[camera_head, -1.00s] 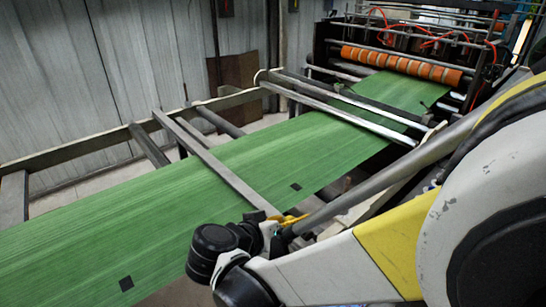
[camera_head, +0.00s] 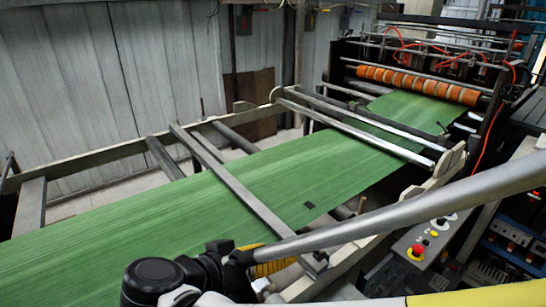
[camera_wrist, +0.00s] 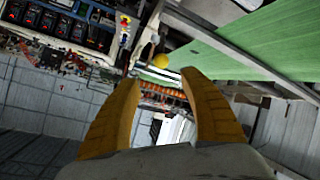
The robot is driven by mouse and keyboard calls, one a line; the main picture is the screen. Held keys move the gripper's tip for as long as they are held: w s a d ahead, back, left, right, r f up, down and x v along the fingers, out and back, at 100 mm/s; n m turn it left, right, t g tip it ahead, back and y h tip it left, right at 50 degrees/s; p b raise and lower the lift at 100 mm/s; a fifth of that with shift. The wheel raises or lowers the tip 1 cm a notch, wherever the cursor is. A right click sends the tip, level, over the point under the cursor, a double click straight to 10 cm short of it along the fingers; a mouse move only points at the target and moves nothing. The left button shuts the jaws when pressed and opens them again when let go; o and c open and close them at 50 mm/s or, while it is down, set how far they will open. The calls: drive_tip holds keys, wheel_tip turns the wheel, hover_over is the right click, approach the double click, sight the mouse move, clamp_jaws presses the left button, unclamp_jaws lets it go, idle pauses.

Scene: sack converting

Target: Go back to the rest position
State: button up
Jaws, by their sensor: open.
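My gripper (camera_wrist: 160,110) shows in the wrist view as two yellow-orange fingers, spread apart with nothing between them. In the head view my arm crosses the lower right, and its dark wrist joints are at the bottom centre. A bit of yellow beside the wrist there may be part of the gripper, but its fingers are mostly hidden. The green sack web (camera_head: 215,205) runs from the lower left up to the machine; it also shows at the upper right of the wrist view (camera_wrist: 228,50).
The machine's orange roller row (camera_head: 415,83) stands at the upper right. A metal frame (camera_head: 235,185) with crossbars spans the web. A control box with a red button (camera_head: 417,251) is at the right, near my arm. Corrugated wall panels (camera_head: 100,80) stand behind.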

drive_tip(key=shift+d, duration=0.1)
drive_tip(key=s+d+f+n+g+y, duration=0.1)
drive_tip(key=d+y, duration=0.3)
drive_tip(key=d, duration=0.5)
drive_tip(key=s+d+f+n+y, duration=0.1)
drive_tip(key=s+d+y, duration=0.2)
drive_tip(key=d, duration=0.6)
drive_tip(key=shift+s+f+n+g+y, duration=0.3)
drive_tip(key=shift+n+g+y, duration=0.1)
drive_tip(key=shift+y, duration=0.4)
drive_tip(key=shift+w+a, duration=0.1)
